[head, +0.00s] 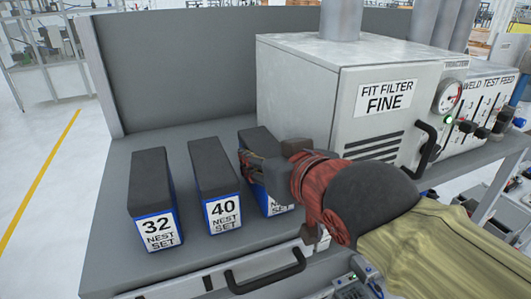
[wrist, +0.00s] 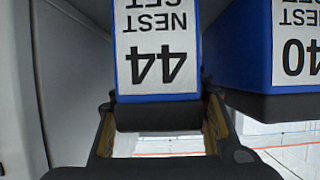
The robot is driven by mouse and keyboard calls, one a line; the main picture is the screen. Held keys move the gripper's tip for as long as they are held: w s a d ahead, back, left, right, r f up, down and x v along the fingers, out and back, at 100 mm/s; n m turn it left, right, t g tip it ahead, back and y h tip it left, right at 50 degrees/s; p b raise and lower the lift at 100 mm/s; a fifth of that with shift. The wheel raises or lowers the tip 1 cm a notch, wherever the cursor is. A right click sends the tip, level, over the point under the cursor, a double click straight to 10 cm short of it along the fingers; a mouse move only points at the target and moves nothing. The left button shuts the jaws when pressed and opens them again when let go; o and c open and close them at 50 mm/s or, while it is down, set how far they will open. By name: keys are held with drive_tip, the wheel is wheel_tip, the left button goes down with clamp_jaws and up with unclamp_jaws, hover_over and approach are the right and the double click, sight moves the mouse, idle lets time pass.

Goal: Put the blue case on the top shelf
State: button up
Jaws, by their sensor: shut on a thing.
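Three blue cases with dark grey tops stand in a row on the grey bench. The left one is labelled 32 (head: 153,200) and the middle one 40 (head: 216,188); the latter also shows in the wrist view (wrist: 297,45). The right one, labelled 44 (wrist: 157,60), is partly hidden behind my arm in the head view (head: 254,139). My gripper (head: 262,168) is shut on this case, with a finger on each side of its dark top in the wrist view (wrist: 165,130). I cannot tell whether it is lifted off the bench.
A grey filter box (head: 300,90) with a handle and gauge stands close to the right of my gripper. A grey panel (head: 180,70) backs the bench (head: 115,245). A rack with shelves (head: 60,55) stands far back left. A drawer handle (head: 265,272) projects at the front.

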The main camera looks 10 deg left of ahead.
drive_tip(key=o, duration=1.5)
drive_tip(key=shift+f, duration=0.1)
drive_tip(key=shift+s+r, duration=0.1)
drive_tip(key=shift+r, duration=0.15)
drive_tip(key=b+v, duration=0.2)
drive_tip(key=v, duration=0.9)
drive_tip(key=shift+s+d+b, duration=0.2)
drive_tip(key=shift+s+b, duration=0.1)
drive_tip(key=shift+b, duration=0.1)
